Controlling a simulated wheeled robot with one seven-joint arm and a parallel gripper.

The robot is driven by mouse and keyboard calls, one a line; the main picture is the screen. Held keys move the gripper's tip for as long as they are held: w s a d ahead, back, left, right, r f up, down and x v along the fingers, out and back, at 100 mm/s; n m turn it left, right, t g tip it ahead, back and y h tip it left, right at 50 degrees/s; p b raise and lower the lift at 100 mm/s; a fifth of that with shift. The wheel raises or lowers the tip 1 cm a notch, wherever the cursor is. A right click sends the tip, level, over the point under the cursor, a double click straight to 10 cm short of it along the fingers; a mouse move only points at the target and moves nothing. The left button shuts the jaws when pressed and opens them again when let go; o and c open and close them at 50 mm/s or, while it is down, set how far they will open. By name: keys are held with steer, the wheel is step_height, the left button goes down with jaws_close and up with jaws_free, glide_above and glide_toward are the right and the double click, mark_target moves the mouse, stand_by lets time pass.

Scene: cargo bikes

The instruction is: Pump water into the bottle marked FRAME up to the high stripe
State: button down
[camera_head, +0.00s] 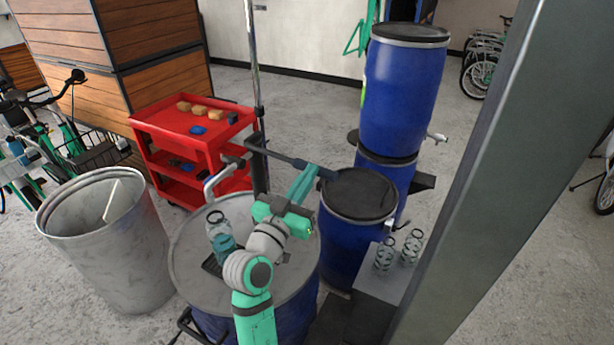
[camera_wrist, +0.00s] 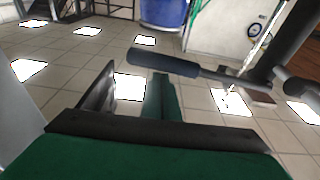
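A clear bottle (camera_head: 217,229) with a dark loop at its top stands on the large barrel's lid, below the pump's grey spout (camera_head: 212,186). Its lower part looks teal; I cannot tell whether that is water or marking. No lettering or stripe is readable, so I cannot tell whether it is the FRAME bottle. The pump's dark lever (camera_head: 285,158) reaches right from its post, and its grip shows in the wrist view (camera_wrist: 165,62). My gripper (camera_head: 314,176) is close to the lever's grip. Its fingers (camera_wrist: 136,72) look apart, with floor visible between them; contact is unclear.
Two clear bottles (camera_head: 384,256) (camera_head: 410,248) stand on a grey box at right. Blue barrels (camera_head: 403,85) stand behind the lever. A red cart (camera_head: 190,125) with sponges is behind the pump. An open grey bin (camera_head: 110,250) is at left. A grey pillar (camera_head: 500,150) blocks the right.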

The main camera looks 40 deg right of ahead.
steer(key=s+a+r, duration=0.1)
steer(key=s+a, duration=0.3)
steer(key=a, duration=0.6)
steer(key=shift+s+a+r, duration=0.15)
steer(key=shift+a+r, duration=0.15)
steer(key=shift+a, duration=0.1)
steer(key=c, duration=2.5)
jaws_free()
steer(key=o, duration=1)
steer(key=shift+c, duration=0.2)
steer(key=w+d+f+m, duration=0.1)
steer(key=w+d+m, duration=0.1)
steer(key=d+m, duration=0.4)
steer(key=w+d+f+m+y, duration=0.1)
steer(key=w+d+m, duration=0.2)
steer(key=d+m, duration=0.3)
steer(key=w+d+f+m+g+y, duration=0.1)
steer(key=w+d+m, duration=0.2)
steer(key=d+m, duration=0.3)
steer(key=shift+w+d+m, duration=0.15)
steer(key=shift+w+m, duration=0.05)
steer(key=shift+m, duration=0.4)
